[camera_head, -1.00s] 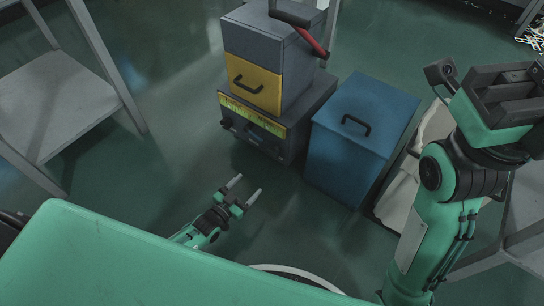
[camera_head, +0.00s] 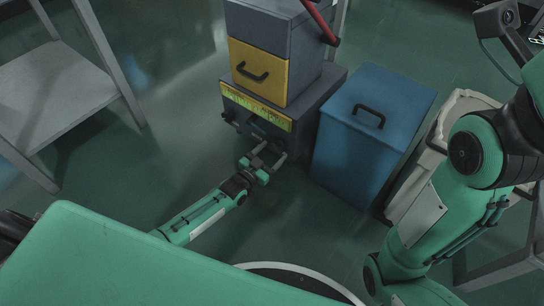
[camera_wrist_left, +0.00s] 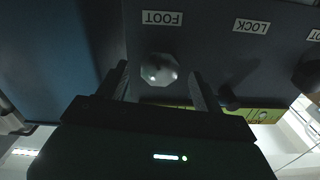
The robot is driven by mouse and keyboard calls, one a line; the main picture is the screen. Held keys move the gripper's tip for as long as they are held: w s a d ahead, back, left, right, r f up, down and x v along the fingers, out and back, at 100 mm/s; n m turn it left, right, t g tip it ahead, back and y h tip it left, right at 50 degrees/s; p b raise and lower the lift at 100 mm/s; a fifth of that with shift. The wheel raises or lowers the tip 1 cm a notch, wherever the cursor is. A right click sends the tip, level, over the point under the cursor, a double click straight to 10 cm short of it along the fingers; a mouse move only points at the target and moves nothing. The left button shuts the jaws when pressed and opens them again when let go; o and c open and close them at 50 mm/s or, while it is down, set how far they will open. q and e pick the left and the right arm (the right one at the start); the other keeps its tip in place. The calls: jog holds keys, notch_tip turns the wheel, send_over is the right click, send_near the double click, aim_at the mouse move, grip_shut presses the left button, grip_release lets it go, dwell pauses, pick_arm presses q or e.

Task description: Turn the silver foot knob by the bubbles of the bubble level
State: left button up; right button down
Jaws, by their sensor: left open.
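My left gripper (camera_head: 268,154) is open at the front of the dark base of the grey and yellow machine. In the left wrist view, a silver faceted foot knob (camera_wrist_left: 158,70) lies between the two open fingers (camera_wrist_left: 160,86), with a gap on each side. A FOOT label (camera_wrist_left: 162,18) is beside it. The picture there is upside down. A yellow-green strip (camera_head: 256,107) runs along the base's upper edge, and part shows in the left wrist view (camera_wrist_left: 264,115). I cannot make out bubbles in it. My right gripper is out of view.
A dark LOCK handle (camera_wrist_left: 229,97) and another dark knob (camera_wrist_left: 308,72) are on the same panel. A blue bin (camera_head: 365,135) stands close right of the machine. A grey shelf (camera_head: 60,95) is at the left. The floor between is clear.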

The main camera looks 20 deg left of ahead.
pick_arm(q)
jog(key=shift+w+d, duration=0.15)
jog(key=shift+w, duration=0.25)
jog(key=shift+c, duration=0.2)
jog(key=c, duration=1)
jog(key=shift+o, duration=0.2)
jog(key=shift+n, duration=0.3)
